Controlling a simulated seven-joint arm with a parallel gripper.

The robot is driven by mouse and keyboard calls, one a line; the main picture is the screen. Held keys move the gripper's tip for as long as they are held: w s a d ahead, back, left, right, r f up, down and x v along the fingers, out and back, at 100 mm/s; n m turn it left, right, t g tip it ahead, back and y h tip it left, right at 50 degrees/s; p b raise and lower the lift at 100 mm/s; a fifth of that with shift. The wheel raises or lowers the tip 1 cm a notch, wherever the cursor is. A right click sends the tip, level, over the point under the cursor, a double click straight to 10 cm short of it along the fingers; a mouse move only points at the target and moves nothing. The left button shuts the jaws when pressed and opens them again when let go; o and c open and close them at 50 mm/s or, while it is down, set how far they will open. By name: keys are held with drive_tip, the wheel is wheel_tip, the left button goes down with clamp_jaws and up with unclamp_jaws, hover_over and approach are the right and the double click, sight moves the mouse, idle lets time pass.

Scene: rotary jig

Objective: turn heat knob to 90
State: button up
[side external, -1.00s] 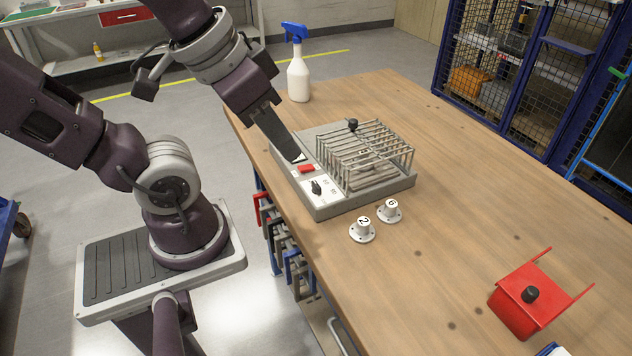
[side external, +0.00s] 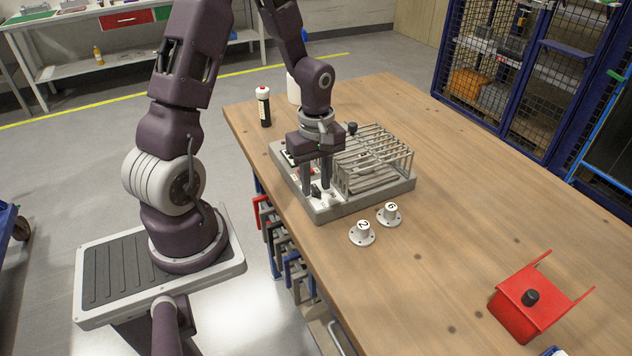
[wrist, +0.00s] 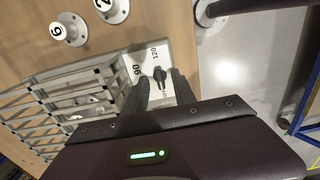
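The heat knob (wrist: 160,75) is black and sits on a white dial plate (wrist: 183,58). The numbers 90 and 120 are readable beside it. Which mark its pointer meets I cannot tell. In the side external view the knob (side external: 315,191) shows at the near end of the grey jig (side external: 345,210). My gripper (side external: 316,190) points down over the dial with its fingers apart. In the wrist view the two fingers (wrist: 160,80) stand on either side of the knob, with a gap visible on each side. Contact is not visible.
A wire rack (side external: 380,155) stands on the jig close beside my gripper. Two white numbered knobs, 2 (side external: 362,233) and 6 (side external: 388,214), are in front. The right tabletop is clear up to a red fixture (side external: 528,300).

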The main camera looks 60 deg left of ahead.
drive_tip(key=shift+f, duration=0.2)
clamp_jaws()
drive_tip(key=shift+m, duration=0.3)
drive_tip(key=m, duration=0.4)
drive_tip(key=shift+m, duration=0.4)
drive_tip(key=m, duration=1.1)
drive_tip(key=shift+m, duration=0.4)
drive_tip(key=m, duration=0.6)
drive_tip(key=shift+w, duration=0.1)
drive_tip(key=shift+m, duration=0.4)
